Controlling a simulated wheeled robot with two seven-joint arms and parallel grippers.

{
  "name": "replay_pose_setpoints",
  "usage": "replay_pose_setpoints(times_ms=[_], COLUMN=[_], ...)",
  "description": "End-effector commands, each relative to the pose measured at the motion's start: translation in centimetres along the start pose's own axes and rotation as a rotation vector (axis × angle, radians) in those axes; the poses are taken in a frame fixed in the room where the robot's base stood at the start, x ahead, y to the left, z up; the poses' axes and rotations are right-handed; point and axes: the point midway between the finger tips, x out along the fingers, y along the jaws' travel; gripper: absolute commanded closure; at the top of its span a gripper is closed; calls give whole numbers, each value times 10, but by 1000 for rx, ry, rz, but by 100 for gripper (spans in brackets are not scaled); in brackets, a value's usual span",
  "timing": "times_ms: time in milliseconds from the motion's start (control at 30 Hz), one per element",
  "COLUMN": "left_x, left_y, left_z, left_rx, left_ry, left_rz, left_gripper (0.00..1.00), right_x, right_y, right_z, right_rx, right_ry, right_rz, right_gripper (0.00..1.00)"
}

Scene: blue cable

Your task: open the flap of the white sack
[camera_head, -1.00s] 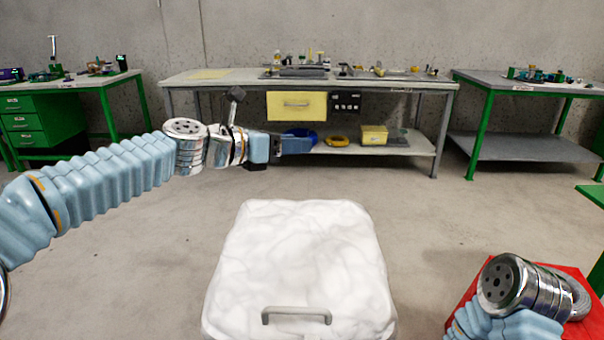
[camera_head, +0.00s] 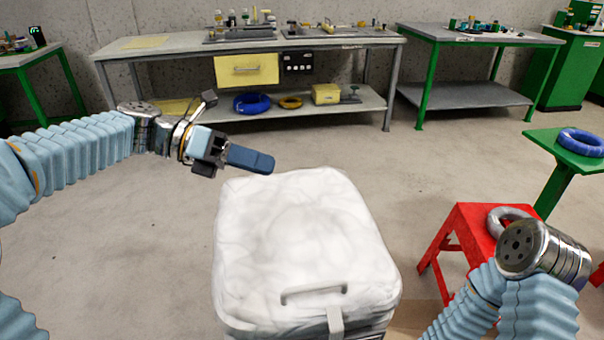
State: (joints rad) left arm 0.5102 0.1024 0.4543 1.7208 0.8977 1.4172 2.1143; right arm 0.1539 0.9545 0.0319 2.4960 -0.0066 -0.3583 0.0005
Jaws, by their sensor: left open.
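The white sack (camera_head: 300,225) stands on the floor in front of me, its puffy top facing up. A grey handle (camera_head: 314,291) sits near the front edge of that top, which looks closed. A pale strap (camera_head: 335,322) hangs down the front below the handle. The lower front is cut off by the picture edge. My left gripper (camera_head: 258,160) is open and empty, above and beyond the sack's back left corner, apart from it. My right arm's wrist shows at the lower right, but its gripper does not.
A red stool (camera_head: 462,230) with a grey coil (camera_head: 507,218) stands to the right, close to my right arm. A green stand (camera_head: 560,150) carries a blue cable coil (camera_head: 582,142). A grey workbench (camera_head: 180,42) stands at the back. The floor left of the sack is clear.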

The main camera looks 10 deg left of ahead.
Motion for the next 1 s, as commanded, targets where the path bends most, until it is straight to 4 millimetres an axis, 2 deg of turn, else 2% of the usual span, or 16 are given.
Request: replay_pose_setpoints(times_ms=[100, 333, 500, 767, 1000], left_x=[29, 67, 77, 78, 78], left_y=[-1, 0, 0, 0, 0], left_z=[0, 0, 0, 0, 0], left_rx=[1, 2, 2, 2, 2], left_ry=[3, 2, 0, 0, 0], left_rz=[-3, -1, 1, 1, 1], left_gripper=[60, 60, 60, 60, 97], right_x=[0, 0, 0, 0, 0], right_y=[0, 0, 0, 0, 0], right_z=[0, 0, 0, 0, 0], right_rx=[0, 0, 0, 0, 0], right_ry=[0, 0, 0, 0, 0], right_rz=[0, 0, 0, 0, 0], right_gripper=[62, 62, 62, 62, 62])
